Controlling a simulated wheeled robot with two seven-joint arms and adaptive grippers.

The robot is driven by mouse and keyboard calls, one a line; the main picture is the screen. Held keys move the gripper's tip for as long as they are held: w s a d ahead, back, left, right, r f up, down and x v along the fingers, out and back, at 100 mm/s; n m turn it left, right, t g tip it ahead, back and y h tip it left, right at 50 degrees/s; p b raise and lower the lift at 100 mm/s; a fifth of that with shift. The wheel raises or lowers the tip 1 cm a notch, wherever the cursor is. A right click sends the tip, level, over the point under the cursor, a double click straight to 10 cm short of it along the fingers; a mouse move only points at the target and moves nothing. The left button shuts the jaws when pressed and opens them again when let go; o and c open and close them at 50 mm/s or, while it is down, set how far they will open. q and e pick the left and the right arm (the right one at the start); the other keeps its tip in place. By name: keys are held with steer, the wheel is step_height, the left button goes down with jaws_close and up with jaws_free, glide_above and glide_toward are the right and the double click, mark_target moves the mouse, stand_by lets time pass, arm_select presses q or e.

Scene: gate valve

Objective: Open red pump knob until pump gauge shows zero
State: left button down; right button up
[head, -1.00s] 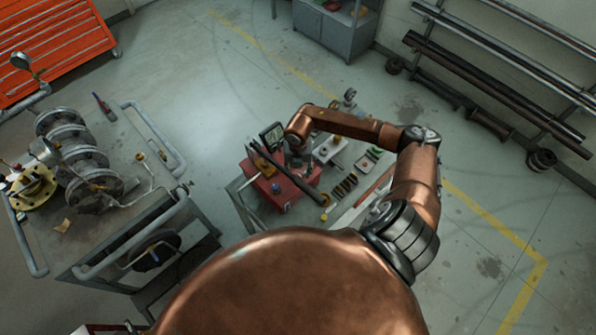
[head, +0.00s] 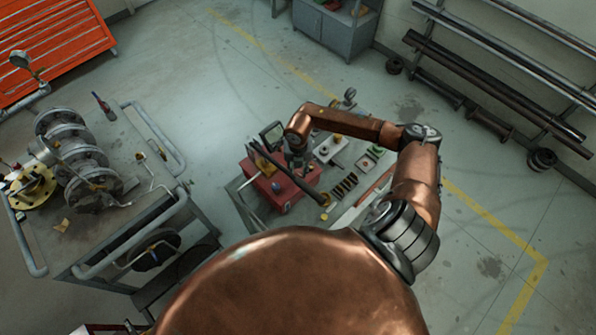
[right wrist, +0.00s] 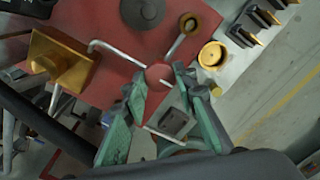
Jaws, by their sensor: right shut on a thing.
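In the right wrist view, the pump's red top (right wrist: 100,20) carries a small round red knob (right wrist: 158,76). My right gripper (right wrist: 160,86) is shut on this knob, one green-padded finger on each side. In the head view, the right gripper (head: 297,163) is over the pump and its fingertips are hard to make out. A dark square-faced device (head: 272,134) stands behind the pump; I cannot read it or tell if it is the pump gauge. My left gripper is not in view.
Small parts and dark fittings (head: 344,186) lie on the cart right of the pump. A brass block (right wrist: 62,60) and a bent metal rod (right wrist: 115,50) are close to the gripper. Another cart (head: 140,200) with a flanged valve assembly (head: 75,160) stands left. Floor between is clear.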

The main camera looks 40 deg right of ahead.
mark_target(298, 173)
steer(key=n+b, duration=0.5)
steer(key=shift+f, duration=0.2)
steer(key=n+b, duration=0.3)
steer(key=n, duration=0.1)
steer(key=n+b, duration=0.4)
steer(key=n, duration=0.1)
steer(key=shift+b, duration=0.4)
steer(key=shift+r+n+b, duration=0.2)
steer(key=shift+n+b, duration=1.1)
steer(key=shift+n, duration=0.8)
steer(key=o, duration=1.2)
steer(key=shift+c, duration=0.2)
step_height(298, 173, up, 12)
